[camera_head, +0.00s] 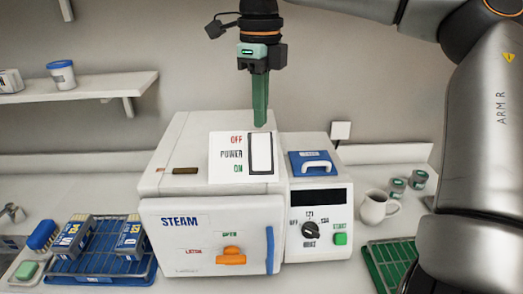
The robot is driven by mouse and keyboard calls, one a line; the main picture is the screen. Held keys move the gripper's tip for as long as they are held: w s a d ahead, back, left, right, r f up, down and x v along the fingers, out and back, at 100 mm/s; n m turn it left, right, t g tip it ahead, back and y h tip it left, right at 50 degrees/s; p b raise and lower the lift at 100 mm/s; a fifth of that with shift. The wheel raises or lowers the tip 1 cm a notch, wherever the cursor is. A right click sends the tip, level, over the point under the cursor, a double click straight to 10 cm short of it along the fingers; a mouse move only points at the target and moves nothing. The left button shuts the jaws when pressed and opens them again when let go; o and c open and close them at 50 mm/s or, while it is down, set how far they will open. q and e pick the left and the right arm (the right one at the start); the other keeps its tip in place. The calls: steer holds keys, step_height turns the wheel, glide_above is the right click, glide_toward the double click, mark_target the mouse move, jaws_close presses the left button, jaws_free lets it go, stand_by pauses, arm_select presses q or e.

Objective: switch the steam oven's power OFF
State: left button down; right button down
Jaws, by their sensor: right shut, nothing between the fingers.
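The steam oven (170,212) is a white box on the counter with its door closed. On its top, a sloped panel carries a white power rocker switch (261,153) in a black frame, with OFF in red at the upper end and ON in green at the lower end. I cannot tell which way the rocker is tipped. My right gripper (260,122) points straight down with its green fingers shut and empty. Its tips show just above the OFF end of the switch; whether they touch it is unclear. My left gripper is not in view.
A control box with a dial (311,231), green start button (340,239) and blue lid (312,163) adjoins the oven's right side. A blue rack (140,268) with boxes stands left. A white jug (374,208) and green rack (378,262) are right.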

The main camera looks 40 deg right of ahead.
mark_target(261, 135)
steer(key=shift+f+b, duration=0.65)
steer(key=shift+f, duration=0.4)
stand_by(0.7)
steer(key=shift+r, duration=0.1)
step_height(261, 135, up, 3)
steer(key=p, duration=0.3)
steer(key=shift+r, duration=2)
